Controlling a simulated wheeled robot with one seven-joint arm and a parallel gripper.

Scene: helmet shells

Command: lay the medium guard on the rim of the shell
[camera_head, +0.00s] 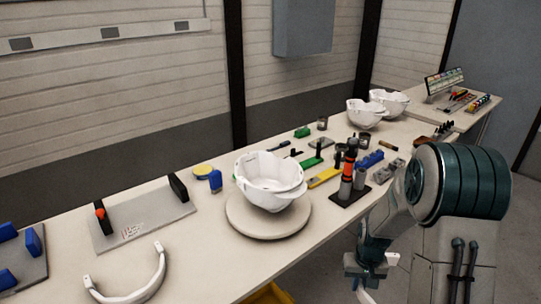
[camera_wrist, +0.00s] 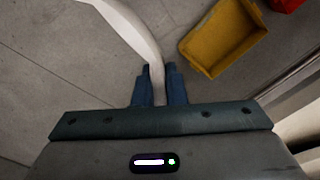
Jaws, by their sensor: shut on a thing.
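A white helmet shell (camera_head: 268,182), open side up, sits on a round turntable (camera_head: 240,218) on the workbench. My gripper (camera_head: 366,272) is low at the right, off the bench's front edge and apart from the shell. In the wrist view my gripper (camera_wrist: 158,72) is shut on a white curved guard (camera_wrist: 138,32), which runs out between the blue fingers toward the upper left. Only part of this guard shows in the head view (camera_head: 366,295). Another white curved guard (camera_head: 134,296) lies on the bench at the lower left. Which size each guard is, I cannot tell.
A black stand with orange and grey tools (camera_head: 350,172) rises right of the turntable. A grey plate with black blocks (camera_head: 140,224) lies to the left. More white shells (camera_head: 364,113) stand farther back. A yellow bin (camera_wrist: 222,38) is on the floor.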

